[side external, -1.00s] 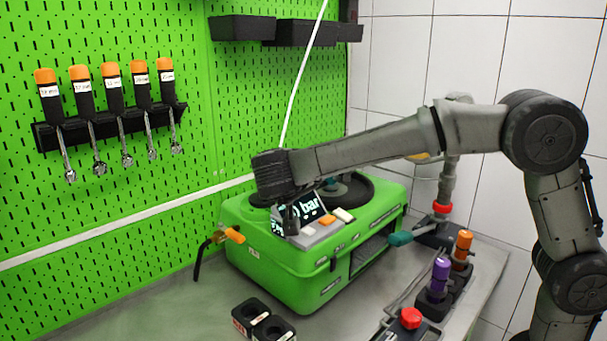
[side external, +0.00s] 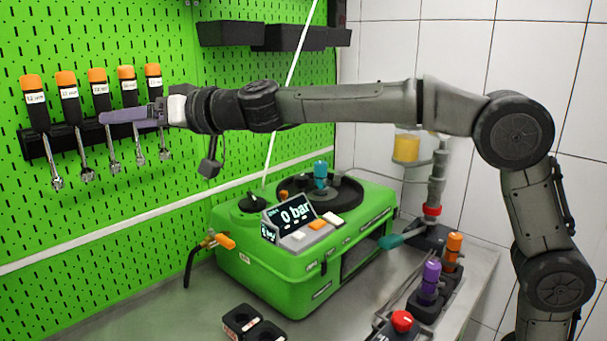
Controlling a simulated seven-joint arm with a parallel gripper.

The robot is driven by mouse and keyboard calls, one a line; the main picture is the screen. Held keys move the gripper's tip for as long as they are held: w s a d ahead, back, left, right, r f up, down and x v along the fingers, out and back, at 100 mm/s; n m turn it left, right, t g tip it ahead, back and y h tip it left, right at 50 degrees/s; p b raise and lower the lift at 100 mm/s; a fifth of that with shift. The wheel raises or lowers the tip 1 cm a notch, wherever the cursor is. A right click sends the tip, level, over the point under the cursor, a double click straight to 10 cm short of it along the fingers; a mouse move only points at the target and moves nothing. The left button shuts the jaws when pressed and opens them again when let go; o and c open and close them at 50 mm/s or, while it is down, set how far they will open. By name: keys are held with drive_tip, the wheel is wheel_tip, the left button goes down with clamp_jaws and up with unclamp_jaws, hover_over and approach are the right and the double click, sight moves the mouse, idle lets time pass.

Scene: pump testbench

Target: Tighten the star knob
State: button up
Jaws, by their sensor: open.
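The green pump testbench (side external: 285,285) stands on the table with its display (side external: 293,214) reading 0 bar. A small black knob (side external: 253,204) sits on its top at the left; I cannot tell for sure that this is the star knob. A teal upright piece (side external: 320,174) stands over the round black top (side external: 348,196).
Several orange-capped tools (side external: 36,100) hang in a black rack on the green pegboard, close behind my gripper in the picture. An orange-handled valve (side external: 225,241) and a teal handle (side external: 392,240) stick out of the testbench. A red button (side external: 402,320) and purple (side external: 431,280) and orange (side external: 453,248) pieces stand at right.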

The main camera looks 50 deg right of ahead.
drive_tip(key=n+g+y, duration=0.2)
drive_tip(key=g+h, duration=0.8)
drive_tip(key=g, duration=0.1)
approach(302, 177)
drive_tip(key=shift+n, duration=0.4)
drive_tip(key=x, duration=0.9)
drive_tip(key=shift+w+d, duration=0.1)
drive_tip(key=shift+d, duration=0.05)
clamp_jaws()
